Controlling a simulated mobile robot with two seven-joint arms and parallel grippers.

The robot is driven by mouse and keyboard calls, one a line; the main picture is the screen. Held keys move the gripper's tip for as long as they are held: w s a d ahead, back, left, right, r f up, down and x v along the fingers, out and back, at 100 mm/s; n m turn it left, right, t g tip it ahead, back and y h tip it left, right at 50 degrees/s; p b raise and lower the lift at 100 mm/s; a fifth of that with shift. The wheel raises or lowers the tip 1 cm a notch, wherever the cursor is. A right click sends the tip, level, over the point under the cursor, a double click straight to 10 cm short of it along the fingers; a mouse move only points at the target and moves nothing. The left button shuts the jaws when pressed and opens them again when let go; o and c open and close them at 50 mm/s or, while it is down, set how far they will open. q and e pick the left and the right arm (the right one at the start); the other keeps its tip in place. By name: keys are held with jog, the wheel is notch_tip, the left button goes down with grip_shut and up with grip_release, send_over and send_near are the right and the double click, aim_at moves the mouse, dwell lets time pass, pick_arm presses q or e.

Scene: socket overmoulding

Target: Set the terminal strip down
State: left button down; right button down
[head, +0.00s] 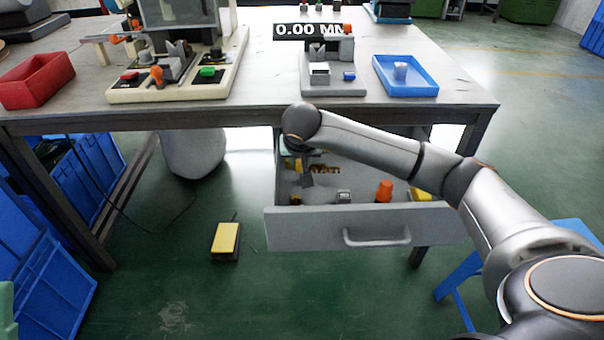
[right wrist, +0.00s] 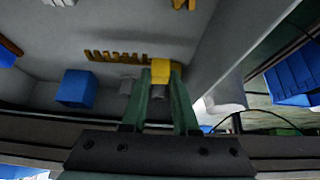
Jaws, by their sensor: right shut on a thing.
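My right gripper (head: 307,180) reaches down into the open drawer (head: 340,227) under the workbench. In the right wrist view its two green fingers (right wrist: 160,90) are shut on a yellow piece (right wrist: 162,71), which I take to be the terminal strip. A toothed, dull yellow strip (right wrist: 112,57) shows just left of this piece. I cannot tell whether the two are joined. The held piece is low in the drawer, but whether it touches the floor is unclear. My left gripper is not in view.
The drawer also holds an orange-red part (head: 384,191), a small grey part (head: 343,197) and a blue block (right wrist: 75,87). The drawer's side wall (right wrist: 232,50) is close on the right. Above, the bench carries a blue tray (head: 405,88) and a red bin (head: 37,83).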

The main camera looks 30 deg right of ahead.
jog(key=shift+w+d+f+b, duration=0.15)
jog(key=shift+f+b, duration=0.1)
jog(key=shift+f, duration=0.65)
jog(key=shift+s+d+f+b, duration=0.1)
jog(key=shift+f+b, duration=0.15)
jog(key=shift+f, duration=0.65)
jog(key=shift+f, duration=0.15)
jog(key=c, duration=0.7)
grip_release()
jog(key=shift+a+r, duration=0.1)
jog(key=shift+r, duration=0.3)
jog(key=shift+p+v, duration=1.95)
jog(key=shift+v, duration=3.8)
